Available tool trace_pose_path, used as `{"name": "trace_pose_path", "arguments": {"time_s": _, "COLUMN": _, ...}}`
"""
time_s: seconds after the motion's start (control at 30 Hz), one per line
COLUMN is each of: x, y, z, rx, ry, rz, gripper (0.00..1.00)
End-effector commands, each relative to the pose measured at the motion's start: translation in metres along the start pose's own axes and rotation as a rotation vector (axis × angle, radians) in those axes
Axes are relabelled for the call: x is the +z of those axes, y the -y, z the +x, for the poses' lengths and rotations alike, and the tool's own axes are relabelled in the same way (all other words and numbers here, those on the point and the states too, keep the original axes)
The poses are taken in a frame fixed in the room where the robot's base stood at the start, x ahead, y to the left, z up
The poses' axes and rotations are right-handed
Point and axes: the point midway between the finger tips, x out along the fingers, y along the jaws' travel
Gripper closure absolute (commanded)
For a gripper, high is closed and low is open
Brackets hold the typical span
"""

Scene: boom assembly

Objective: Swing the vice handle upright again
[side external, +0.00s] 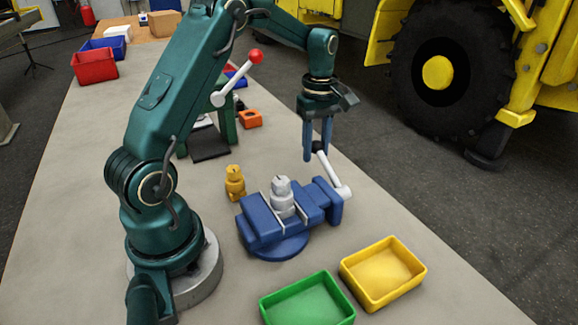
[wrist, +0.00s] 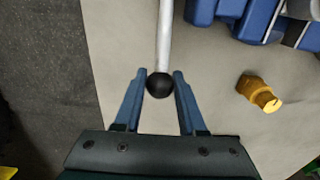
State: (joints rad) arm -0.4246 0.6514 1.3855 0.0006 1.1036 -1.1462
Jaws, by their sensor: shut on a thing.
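The blue vice (side external: 285,215) stands on the bench with a grey metal part (side external: 282,197) upright between its jaws. Its handle is a white rod (side external: 335,174) with a black ball knob (side external: 317,146). In the side view the rod leans from the vice's right end up and to the left. My gripper (side external: 316,154) points down over it, its blue fingers shut on the knob. In the wrist view the black knob (wrist: 160,86) sits between the fingertips (wrist: 161,74), with the white rod (wrist: 164,35) running away toward the top. The vice (wrist: 255,18) shows at the upper right.
A brass fitting (side external: 235,182) stands left of the vice. A yellow tray (side external: 420,269) and a green tray (side external: 348,300) lie in front. A green press with a red-knobbed lever (side external: 238,78) and an orange part (side external: 250,119) are behind. The bench edge is right of the vice.

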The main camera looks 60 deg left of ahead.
Motion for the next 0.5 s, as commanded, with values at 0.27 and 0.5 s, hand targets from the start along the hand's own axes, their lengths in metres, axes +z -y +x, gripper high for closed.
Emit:
{"name": "trace_pose_path", "arguments": {"time_s": 0.27, "x": 0.01, "y": 0.0, "z": -0.014, "rx": -0.001, "ry": 0.002, "rz": 0.002, "gripper": 0.89}}
{"name": "trace_pose_path", "arguments": {"time_s": 0.5, "x": 0.014, "y": 0.001, "z": -0.022, "rx": -0.003, "ry": 0.003, "rz": 0.0, "gripper": 0.89}}
